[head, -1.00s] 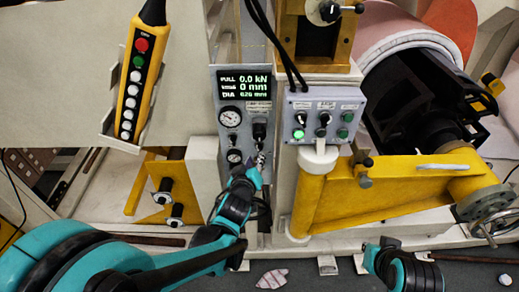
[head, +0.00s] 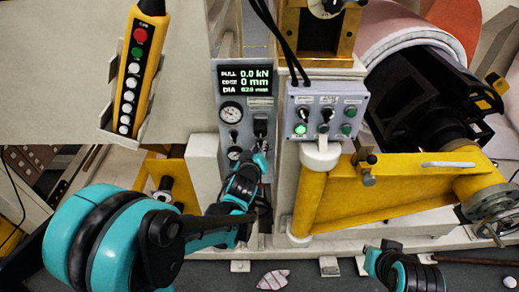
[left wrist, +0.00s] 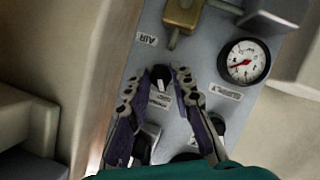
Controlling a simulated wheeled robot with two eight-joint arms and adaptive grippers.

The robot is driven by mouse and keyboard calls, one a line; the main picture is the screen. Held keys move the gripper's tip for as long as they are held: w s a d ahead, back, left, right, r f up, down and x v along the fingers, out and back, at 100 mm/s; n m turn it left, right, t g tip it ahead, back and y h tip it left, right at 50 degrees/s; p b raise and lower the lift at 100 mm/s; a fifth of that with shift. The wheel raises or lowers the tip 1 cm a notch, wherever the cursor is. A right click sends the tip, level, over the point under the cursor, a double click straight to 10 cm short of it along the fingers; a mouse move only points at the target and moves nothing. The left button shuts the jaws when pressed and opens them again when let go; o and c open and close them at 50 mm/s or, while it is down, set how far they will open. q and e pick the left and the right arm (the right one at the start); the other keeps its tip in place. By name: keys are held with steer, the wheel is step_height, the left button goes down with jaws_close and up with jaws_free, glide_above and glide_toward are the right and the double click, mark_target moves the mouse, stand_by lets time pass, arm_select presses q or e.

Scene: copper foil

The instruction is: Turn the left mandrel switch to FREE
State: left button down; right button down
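A small black switch knob (left wrist: 160,77) with a light mark on its face sits on the grey gauge panel (left wrist: 205,30). The label beside it in the left wrist view is too blurred to read. My left gripper (left wrist: 165,72) has its fingertips apart, one on each side of this knob; I cannot tell whether they touch it. In the head view my left gripper (head: 262,163) is at the lower right of the gauge panel (head: 228,146) and hides part of it. My right gripper (head: 390,246) is low at the right, and its fingers cannot be made out.
A pressure gauge (left wrist: 244,62) and a brass fitting (left wrist: 183,14) sit near the knob. A grey switch box (head: 300,98) with a lit green button is to the right, above a yellow arm (head: 400,190). A yellow pendant (head: 148,60) hangs at the left.

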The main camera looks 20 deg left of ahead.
arm_select(q)
steer(key=shift+m, duration=0.3)
steer(key=shift+d+m+g+y, duration=0.15)
steer(key=shift+m+g+y, duration=0.25)
steer(key=shift+m+y, duration=0.3)
steer(key=shift+w+d+m+y, duration=0.1)
steer(key=shift+m+y, duration=0.5)
steer(key=shift+m, duration=0.3)
steer(key=shift+m+g+y, duration=0.4)
steer(key=shift+m+y, duration=0.3)
steer(key=shift+m, duration=0.4)
steer(key=shift+d+m+y+b, duration=0.1)
steer(key=shift+m+y+b, duration=0.55)
steer(key=shift+m, duration=0.35)
steer(key=c, duration=1.7)
jaws_free()
